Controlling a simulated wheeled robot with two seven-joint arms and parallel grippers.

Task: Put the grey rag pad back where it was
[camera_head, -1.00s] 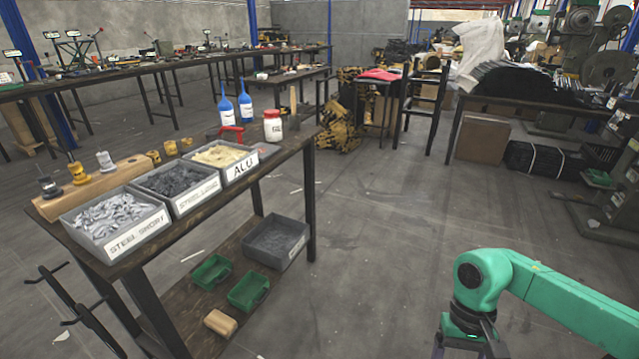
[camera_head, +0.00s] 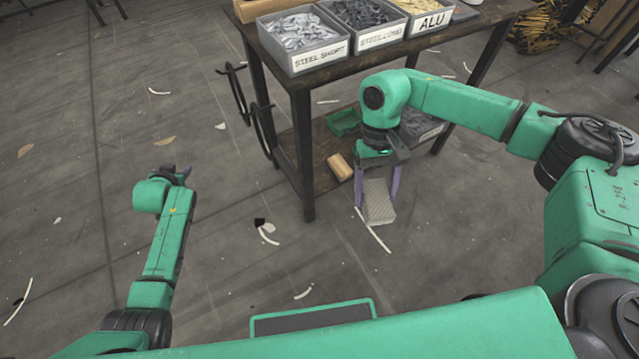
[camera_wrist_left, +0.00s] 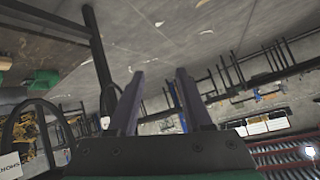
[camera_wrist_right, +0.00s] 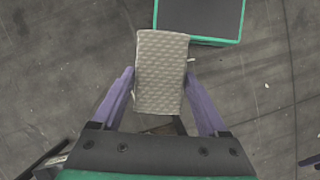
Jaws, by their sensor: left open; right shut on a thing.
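The grey rag pad (camera_head: 379,205), a dimpled light grey block, is held between the purple fingers of my right gripper (camera_head: 377,194), in front of the workbench's lower shelf. In the right wrist view the pad (camera_wrist_right: 160,75) sits between both fingers (camera_wrist_right: 160,85) and stretches past their tips. My right gripper is shut on it, above the floor. My left gripper (camera_head: 180,173) is apart from everything at the left of the head view. In the left wrist view its fingers (camera_wrist_left: 155,82) are open with nothing between them.
The workbench (camera_head: 303,140) carries bins of rivets (camera_head: 303,42) marked steel short, steel long and ALU. On its lower shelf are a wooden block (camera_head: 340,167), a green bin (camera_head: 344,122) and a grey bin (camera_head: 418,130). Black hooks (camera_head: 238,92) stick out from its left end.

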